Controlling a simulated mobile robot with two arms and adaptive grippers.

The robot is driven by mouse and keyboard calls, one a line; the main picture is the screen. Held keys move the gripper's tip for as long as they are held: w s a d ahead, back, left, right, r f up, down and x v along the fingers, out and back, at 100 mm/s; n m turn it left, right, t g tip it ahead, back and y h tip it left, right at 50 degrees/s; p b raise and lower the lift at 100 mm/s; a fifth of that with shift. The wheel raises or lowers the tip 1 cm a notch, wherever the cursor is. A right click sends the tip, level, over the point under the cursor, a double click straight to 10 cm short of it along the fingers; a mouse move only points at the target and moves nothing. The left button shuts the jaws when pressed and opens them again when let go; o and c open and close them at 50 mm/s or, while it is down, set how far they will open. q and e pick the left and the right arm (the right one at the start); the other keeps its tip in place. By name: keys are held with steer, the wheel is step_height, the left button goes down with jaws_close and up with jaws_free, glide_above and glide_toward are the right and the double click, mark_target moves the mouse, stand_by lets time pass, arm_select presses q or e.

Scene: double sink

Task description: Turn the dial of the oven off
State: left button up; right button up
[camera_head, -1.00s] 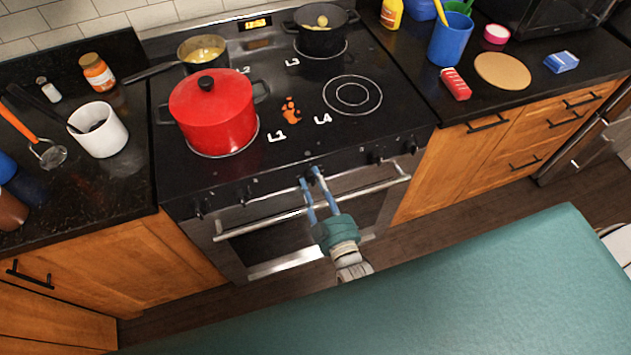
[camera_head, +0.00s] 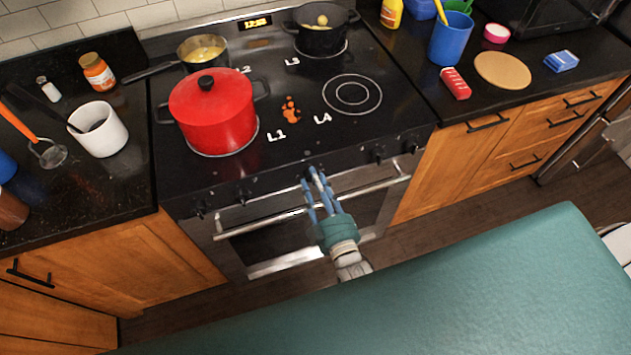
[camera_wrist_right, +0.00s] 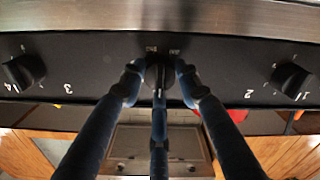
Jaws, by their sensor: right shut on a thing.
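The oven (camera_head: 260,240) has a front panel with a row of black knobs under the cooktop's front edge. My right gripper (camera_head: 314,174) reaches the middle of this panel, above the oven handle (camera_head: 255,224). In the right wrist view its blue fingers are closed around the middle dial (camera_wrist_right: 160,74), with one finger on each side and a third below. The fingers cover most of the dial, and small white marks show above it. The dial's exact setting cannot be read. My left gripper is not in view.
Other knobs sit to either side, such as a left one (camera_wrist_right: 22,72) and a right one (camera_wrist_right: 294,82). A red pot (camera_head: 212,118), a small saucepan (camera_head: 203,52) and a black pot (camera_head: 321,38) stand on the cooktop. The counters on both sides hold several items.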

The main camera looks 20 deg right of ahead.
steer(key=o, duration=1.2)
steer(key=shift+w+r, duration=0.2)
steer(key=shift+r, duration=0.2)
steer(key=shift+f, duration=0.15)
steer(key=shift+s, duration=0.1)
steer(key=s, duration=1.2)
steer(key=shift+d, duration=0.15)
steer(key=shift+f, duration=0.1)
